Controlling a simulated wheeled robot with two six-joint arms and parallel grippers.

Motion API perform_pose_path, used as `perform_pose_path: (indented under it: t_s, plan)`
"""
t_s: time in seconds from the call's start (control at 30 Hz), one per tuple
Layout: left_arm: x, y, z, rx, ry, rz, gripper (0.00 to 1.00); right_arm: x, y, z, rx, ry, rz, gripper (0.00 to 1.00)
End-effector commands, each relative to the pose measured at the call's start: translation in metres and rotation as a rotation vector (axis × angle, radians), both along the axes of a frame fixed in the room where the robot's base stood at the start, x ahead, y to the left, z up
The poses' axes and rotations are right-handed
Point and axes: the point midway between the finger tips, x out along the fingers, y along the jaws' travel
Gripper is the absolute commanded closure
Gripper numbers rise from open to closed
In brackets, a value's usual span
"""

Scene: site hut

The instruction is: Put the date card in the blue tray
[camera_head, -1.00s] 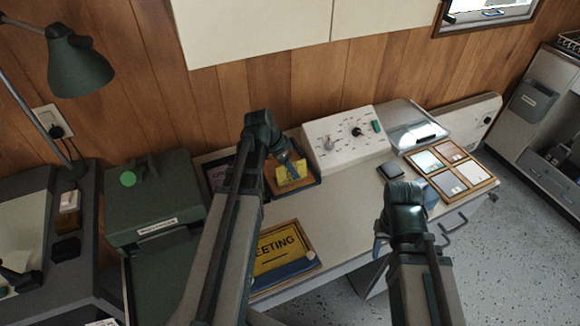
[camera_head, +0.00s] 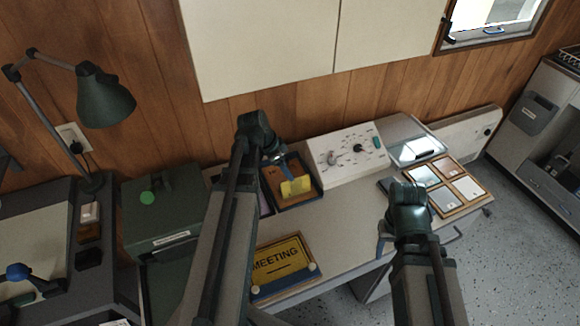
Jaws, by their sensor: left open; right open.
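A yellow card (camera_head: 296,187) lies in the dark blue tray (camera_head: 318,187) at the back of the desk, over the tray's brown inside. I cannot read its print, so I cannot tell whether it is the date card. My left gripper (camera_head: 279,159) is open and empty, just above the back of the tray and apart from the card. My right gripper (camera_head: 383,244) is open over the desk's front edge, far from the tray; its fingers are partly hidden by its own wrist.
A yellow MEETING sign (camera_head: 278,262) lies at the desk's front. A beige control panel (camera_head: 345,155) stands right of the tray. A wooden frame with several panes (camera_head: 463,207) lies at the right. A green box (camera_head: 160,210) and lamp (camera_head: 105,98) stand left.

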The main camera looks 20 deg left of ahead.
Motion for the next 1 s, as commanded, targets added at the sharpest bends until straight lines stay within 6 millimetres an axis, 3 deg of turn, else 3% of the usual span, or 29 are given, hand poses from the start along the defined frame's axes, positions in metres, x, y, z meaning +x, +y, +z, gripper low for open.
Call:
perform_pose_path:
  t_s: [0.03, 0.2, 0.53, 0.63, 0.77, 1.0]
  plan:
    - [-0.003, 0.002, 0.016, 0.000, 0.000, 0.001, 0.35, 0.000, 0.000, 0.016, 0.000, 0.000, 0.000, 0.50]
    - [-0.009, 0.008, 0.031, 0.000, 0.000, 0.000, 0.35, 0.000, 0.000, 0.031, 0.000, 0.000, 0.000, 0.50]
    - [-0.010, 0.009, 0.033, 0.000, 0.000, -0.001, 0.35, 0.000, 0.000, 0.033, 0.000, 0.000, 0.000, 0.50]
    - [-0.012, 0.001, 0.032, 0.001, 0.013, 0.000, 0.35, 0.000, 0.000, 0.033, 0.000, 0.000, 0.000, 0.50]
    - [-0.020, -0.040, 0.028, 0.008, 0.082, 0.023, 0.35, 0.000, 0.000, 0.033, 0.000, 0.000, 0.000, 0.50]
    - [-0.064, -0.153, 0.018, 0.108, 0.276, 0.153, 0.35, 0.000, 0.000, 0.033, 0.000, 0.000, 0.000, 0.50]
